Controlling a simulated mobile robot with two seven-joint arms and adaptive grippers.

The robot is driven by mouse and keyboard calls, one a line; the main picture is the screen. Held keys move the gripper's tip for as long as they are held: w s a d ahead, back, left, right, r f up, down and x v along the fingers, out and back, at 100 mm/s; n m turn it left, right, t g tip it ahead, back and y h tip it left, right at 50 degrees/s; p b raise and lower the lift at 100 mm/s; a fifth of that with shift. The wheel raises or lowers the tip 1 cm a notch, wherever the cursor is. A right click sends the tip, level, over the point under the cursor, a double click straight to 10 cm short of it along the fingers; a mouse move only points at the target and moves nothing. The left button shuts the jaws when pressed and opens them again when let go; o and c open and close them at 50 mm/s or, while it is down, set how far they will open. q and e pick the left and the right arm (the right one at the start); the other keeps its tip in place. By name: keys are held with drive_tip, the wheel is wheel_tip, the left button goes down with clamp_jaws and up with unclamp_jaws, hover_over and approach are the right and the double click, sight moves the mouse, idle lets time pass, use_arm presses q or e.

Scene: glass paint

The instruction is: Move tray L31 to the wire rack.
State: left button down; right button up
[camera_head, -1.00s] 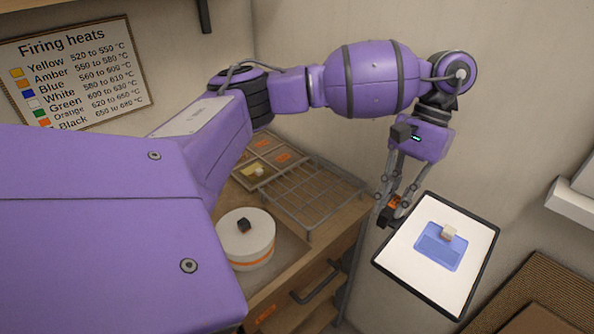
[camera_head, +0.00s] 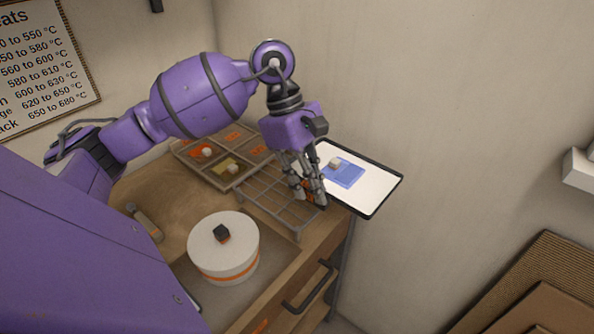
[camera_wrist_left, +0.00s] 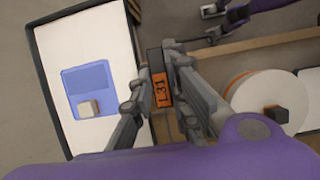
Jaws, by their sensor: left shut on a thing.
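Tray L31 (camera_head: 382,190) is a white tray with a dark rim, carrying a blue glass piece (camera_head: 350,177) and a small pale cube (camera_head: 336,162). My left gripper (camera_head: 310,197) is shut on its handle. The handle's orange L31 label (camera_wrist_left: 160,90) shows between the fingers in the left wrist view. In the head view the tray is beside the wire rack's (camera_head: 268,208) right end and reaches out past the bench edge. The gripper hides part of the rack and tray. My right gripper (camera_wrist_left: 211,22) shows at the top of the wrist view, its fingers apart.
The bare rack stands on a wooden bench (camera_head: 150,190). A round white container (camera_head: 224,252) with a dark knob stands in front. A wall is close behind.

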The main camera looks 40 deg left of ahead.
use_arm(q)
drive_tip(key=shift+a+n+t+y+b, duration=0.5)
drive_tip(key=shift+a+n+t+b, duration=1.6)
drive_tip(key=shift+n, duration=2.5)
drive_tip(key=shift+g, duration=0.4)
drive_tip(key=shift+a+f+b, duration=0.2)
drive_tip(key=shift+f, duration=0.6)
drive_tip(key=shift+a+f+b, duration=0.15)
drive_tip(key=shift+f, duration=0.65)
drive_tip(key=shift+a+f+b, duration=0.2)
drive_tip(key=shift+f, duration=0.7)
use_arm(e)
drive_tip(key=f, duration=0.2)
drive_tip(key=s+f, duration=0.1)
drive_tip(key=f, duration=0.2)
drive_tip(key=shift+s+d+f, duration=0.15)
drive_tip(key=shift+d+f, duration=0.1)
drive_tip(key=shift+f, duration=0.05)
drive_tip(key=shift+s+f, duration=0.3)
drive_tip(key=shift+f, duration=0.05)
